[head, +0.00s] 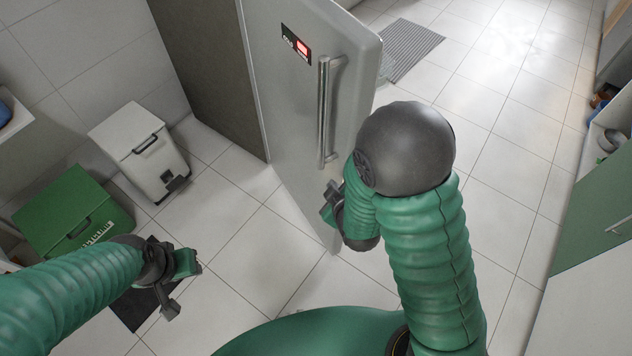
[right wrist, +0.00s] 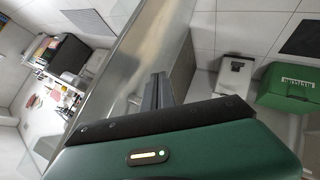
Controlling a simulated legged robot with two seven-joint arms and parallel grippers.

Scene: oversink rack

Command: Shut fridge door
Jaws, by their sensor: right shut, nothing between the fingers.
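The fridge door (head: 300,90) is a tall grey panel with a vertical metal handle (head: 325,110) and a small red-lit display (head: 296,42). It seems to stand out at an angle from the dark grey panel to its left; the fridge's inside is hidden. My right gripper (head: 329,207) is low, near the door's lower free edge, below the handle. In the right wrist view its fingers (right wrist: 157,91) are together and empty, close to the door surface (right wrist: 135,55); contact cannot be told. My left gripper (head: 186,283) is over the floor at lower left, away from the door; its jaw state is unclear.
A white bin (head: 143,150) and a green box (head: 75,215) stand by the left wall. A grey mat (head: 410,48) lies on the tiles beyond the door. Green-fronted cabinets (head: 595,215) line the right side. The tiled floor between is clear.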

